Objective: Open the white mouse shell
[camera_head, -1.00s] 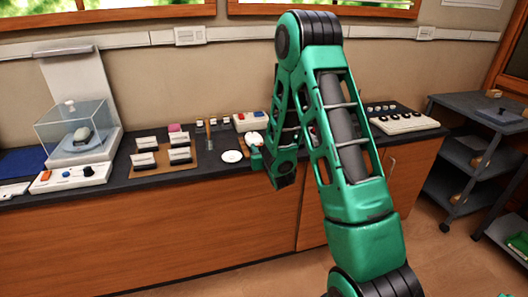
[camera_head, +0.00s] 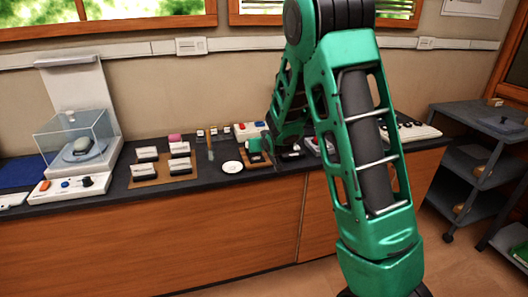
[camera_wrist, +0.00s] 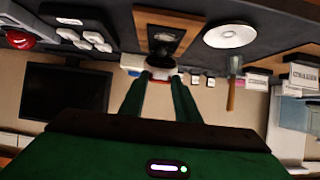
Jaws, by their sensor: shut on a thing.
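My gripper (camera_wrist: 160,74) shows in the wrist view as two green fingers close together. A small dark piece (camera_wrist: 161,62) is between their tips, at the near edge of a wooden mat (camera_wrist: 143,28) with a black square on it. I cannot tell whether this piece belongs to the white mouse shell; its shape is mostly hidden. In the head view my gripper (camera_head: 258,150) is low over the dark counter, right of a white disc (camera_head: 232,167). A pale-topped mouse (camera_head: 84,146) sits in a clear case at the left, far from my gripper.
A white box (camera_head: 245,130) with a red and a blue button stands behind my gripper. Several labelled blocks (camera_head: 180,166) lie on a mat farther left. A white control panel (camera_head: 68,186) is at the counter's left. A grey cart (camera_head: 478,140) stands at the right.

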